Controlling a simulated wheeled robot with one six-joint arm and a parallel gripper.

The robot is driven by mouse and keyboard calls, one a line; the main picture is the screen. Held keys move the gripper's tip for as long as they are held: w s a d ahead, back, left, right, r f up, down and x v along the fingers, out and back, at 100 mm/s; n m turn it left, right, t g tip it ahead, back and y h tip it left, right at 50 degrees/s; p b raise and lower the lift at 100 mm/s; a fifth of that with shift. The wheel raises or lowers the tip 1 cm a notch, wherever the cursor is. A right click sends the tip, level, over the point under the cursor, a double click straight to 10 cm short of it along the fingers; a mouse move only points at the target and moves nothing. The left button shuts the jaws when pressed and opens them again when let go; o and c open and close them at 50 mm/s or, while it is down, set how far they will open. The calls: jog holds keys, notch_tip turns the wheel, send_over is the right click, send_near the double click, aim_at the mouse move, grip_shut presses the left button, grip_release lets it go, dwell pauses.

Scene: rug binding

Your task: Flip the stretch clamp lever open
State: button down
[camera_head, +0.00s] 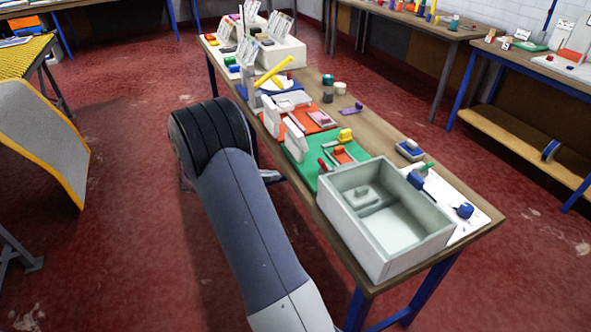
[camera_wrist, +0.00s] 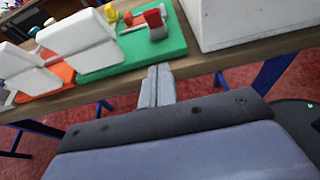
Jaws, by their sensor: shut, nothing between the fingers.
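A green plate (camera_head: 312,177) lies near the front edge of the bench. It carries a small red-handled part (camera_head: 323,164), which looks like the clamp lever, and an orange-red piece (camera_head: 342,155). In the wrist view the red part (camera_wrist: 153,17) stands up from the green plate (camera_wrist: 172,44); its exact lever position is too small to tell. A yellow knob (camera_head: 345,135) sits behind it. My gripper (camera_wrist: 158,70) is shut and empty, in front of the green plate and apart from the red part. In the head view my arm hides most of it.
A grey open box (camera_head: 370,250) stands right of the green plate. White upright blocks (camera_head: 294,141) and an orange plate (camera_head: 315,118) are to the left. A white sheet with blue parts (camera_head: 480,222) lies behind the box. The floor before the bench is clear.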

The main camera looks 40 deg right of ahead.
jog(key=p, duration=0.2)
send_near(322, 168)
jog(key=d+f, duration=0.1)
jog(key=f, duration=0.1)
jog(key=d+f, duration=0.1)
jog(key=f, duration=0.1)
jog(key=shift+s+d, duration=0.2)
jog(key=shift+s+d+r, duration=0.3)
jog(key=shift+d+r, duration=0.45)
jog(key=shift+d, duration=0.25)
jog(key=shift+s+d+r+p, duration=0.15)
jog(key=shift+d+p, duration=0.2)
jog(key=shift+d, duration=0.2)
jog(key=shift+r, duration=0.1)
